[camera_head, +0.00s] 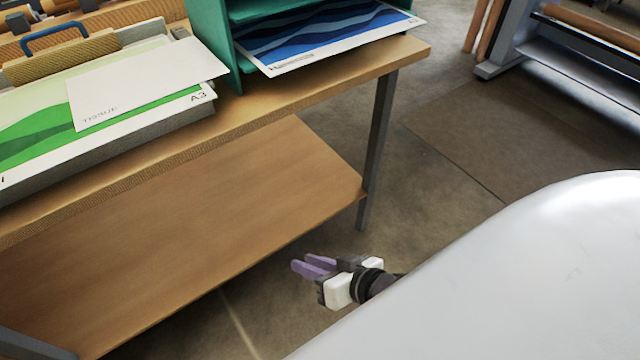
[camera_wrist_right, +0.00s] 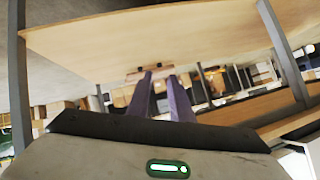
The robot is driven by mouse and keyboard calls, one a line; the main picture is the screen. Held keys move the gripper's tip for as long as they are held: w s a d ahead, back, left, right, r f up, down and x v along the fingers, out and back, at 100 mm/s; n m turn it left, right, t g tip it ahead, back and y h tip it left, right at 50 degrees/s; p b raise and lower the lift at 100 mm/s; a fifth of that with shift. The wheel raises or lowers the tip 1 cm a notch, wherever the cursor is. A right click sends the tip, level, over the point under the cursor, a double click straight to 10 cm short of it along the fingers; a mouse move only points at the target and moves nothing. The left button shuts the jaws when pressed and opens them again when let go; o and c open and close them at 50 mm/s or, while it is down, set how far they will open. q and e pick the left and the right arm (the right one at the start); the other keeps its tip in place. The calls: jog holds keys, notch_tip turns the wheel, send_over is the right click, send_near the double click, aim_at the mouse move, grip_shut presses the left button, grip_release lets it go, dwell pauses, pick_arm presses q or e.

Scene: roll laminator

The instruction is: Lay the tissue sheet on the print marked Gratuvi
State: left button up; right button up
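The tissue sheet (camera_head: 150,82), white and marked TISSUE, lies over the upper right part of a green wavy print (camera_head: 40,130) marked A3. My right gripper (camera_head: 308,266) is open and empty, low beside the table. Its purple fingers show apart in the right wrist view (camera_wrist_right: 160,85). My left gripper is out of view.
The wooden table (camera_head: 270,103) has a lower shelf (camera_head: 200,210) and a grey leg (camera_head: 378,140) near my right gripper. The green shelf unit (camera_head: 215,40) stands on the tabletop. A machine with rollers (camera_head: 590,30) stands at the far right.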

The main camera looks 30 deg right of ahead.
jog(key=s+a+f+n+g, duration=0.2)
jog(key=s+f+n, duration=0.1)
jog(key=s+f, duration=0.3)
jog(key=shift+s+a+n+h, duration=0.3)
jog(key=shift+s+n+h, duration=0.1)
jog(key=shift+s, duration=0.55)
jog(key=shift+r, duration=0.1)
grip_shut()
